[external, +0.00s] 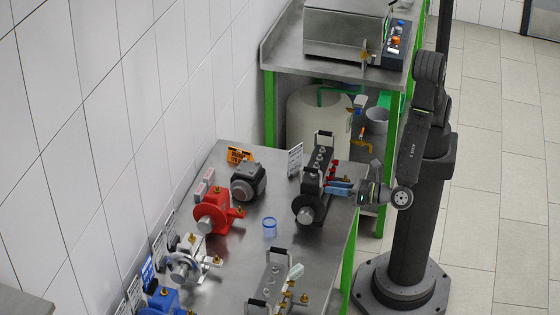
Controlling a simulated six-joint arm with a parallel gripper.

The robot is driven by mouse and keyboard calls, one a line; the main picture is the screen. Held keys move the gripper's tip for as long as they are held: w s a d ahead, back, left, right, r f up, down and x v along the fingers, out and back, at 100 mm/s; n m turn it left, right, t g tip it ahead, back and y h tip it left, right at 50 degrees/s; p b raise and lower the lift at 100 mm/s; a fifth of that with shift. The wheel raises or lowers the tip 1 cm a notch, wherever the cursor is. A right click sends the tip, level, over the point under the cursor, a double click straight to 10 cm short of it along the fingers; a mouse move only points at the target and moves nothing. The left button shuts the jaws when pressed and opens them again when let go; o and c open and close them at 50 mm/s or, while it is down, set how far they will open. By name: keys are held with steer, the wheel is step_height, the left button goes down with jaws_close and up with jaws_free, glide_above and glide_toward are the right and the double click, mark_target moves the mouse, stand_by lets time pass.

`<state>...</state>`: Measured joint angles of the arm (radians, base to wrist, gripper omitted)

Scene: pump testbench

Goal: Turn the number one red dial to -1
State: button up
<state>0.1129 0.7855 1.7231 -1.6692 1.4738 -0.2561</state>
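The black pump unit (312,188) stands on the metal bench, with a row of round gauges or ports on its top. Small red dials (333,167) sit along its right side. My gripper (332,187) reaches in from the right, with its blue fingers pointing left at the side of this unit, close to the lower red dials. The fingers overlap in this view, so I cannot tell whether they are apart or touching a dial. The dial numbers and pointer positions are too small to read, and part of the dial row is hidden by my gripper.
A red pump (212,212), a dark motor (247,181), a silver pump (187,262) and a blue pump (163,301) line the bench's left. A blue cup (270,227) stands mid-bench. A grey unit (272,282) with brass fittings is in front. A white tank (312,118) stands behind.

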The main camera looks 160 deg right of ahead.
steer(key=a+n, duration=0.4)
steer(key=a, duration=1.5)
steer(key=s+d+r+m+g+y, duration=0.2)
steer(key=s+d+m+g+y, duration=0.25)
steer(key=s+d, duration=0.6)
steer(key=s+a+f+m+y, duration=0.1)
steer(key=s+m+y, duration=0.4)
steer(key=s, duration=1.3)
steer(key=shift+a+f+m+y, duration=0.35)
steer(key=shift+a+y, duration=0.1)
steer(key=shift+y, duration=1.8)
